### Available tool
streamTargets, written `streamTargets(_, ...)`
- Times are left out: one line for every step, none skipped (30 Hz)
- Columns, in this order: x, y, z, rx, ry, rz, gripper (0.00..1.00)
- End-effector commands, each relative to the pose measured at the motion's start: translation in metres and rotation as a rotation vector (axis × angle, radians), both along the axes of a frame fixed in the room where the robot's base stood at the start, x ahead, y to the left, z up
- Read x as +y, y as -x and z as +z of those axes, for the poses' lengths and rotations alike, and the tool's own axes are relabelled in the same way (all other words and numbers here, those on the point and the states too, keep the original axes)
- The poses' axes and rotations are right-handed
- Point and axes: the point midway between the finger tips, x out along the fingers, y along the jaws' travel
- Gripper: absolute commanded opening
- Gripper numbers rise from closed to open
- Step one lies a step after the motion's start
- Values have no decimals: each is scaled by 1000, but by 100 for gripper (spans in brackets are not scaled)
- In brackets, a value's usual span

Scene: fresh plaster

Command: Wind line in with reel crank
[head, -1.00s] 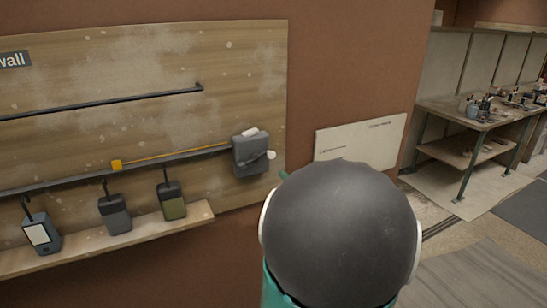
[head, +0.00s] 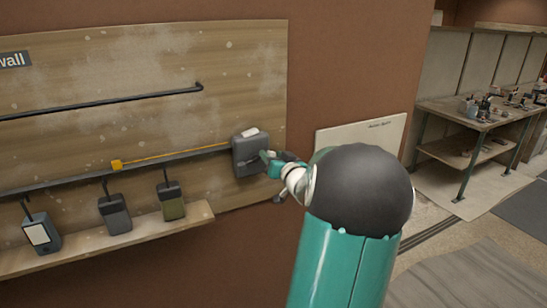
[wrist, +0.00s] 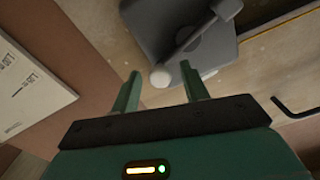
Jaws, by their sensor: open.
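The reel is a dark grey box (head: 246,152) on the wooden wall board, with a light piece on top. A yellow line (head: 180,155) runs left from it to a yellow tag (head: 116,165). I cannot tell how far the knob is in depth. In the head view my gripper (head: 270,163) is at the reel's right side and hides the knob.
Several handheld devices (head: 172,200) hang below the rail, above a wooden ledge (head: 110,240). A pale panel (head: 370,138) leans on the wall to the right. A cluttered workbench (head: 480,115) stands at far right. A black hooked bar shows in the wrist view (wrist: 300,108).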

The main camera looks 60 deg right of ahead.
Motion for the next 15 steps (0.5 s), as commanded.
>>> streamTargets(0, 0, 0, 0, 0, 0, 45)
streamTargets(0, 0, 0, 0, 0, 0, 45)
streamTargets(0, 0, 0, 0, 0, 0, 45)
streamTargets(0, 0, 0, 0, 0, 0, 45)
streamTargets(0, 0, 0, 0, 0, 0, 39)
streamTargets(0, 0, 0, 0, 0, 0, 31)
streamTargets(0, 0, 0, 0, 0, 0, 25)
streamTargets(0, 0, 0, 0, 0, 0, 19)
streamTargets(0, 0, 0, 0, 0, 0, 12)
streamTargets(0, 0, 0, 0, 0, 0, 6)
streamTargets(0, 0, 0, 0, 0, 0, 0)
streamTargets(0, 0, 0, 0, 0, 0, 0)
streamTargets(0, 0, 0, 0, 0, 0, 0)
streamTargets(0, 0, 0, 1, 1, 0, 0)
streamTargets(0, 0, 0, 1, 2, 0, 0)
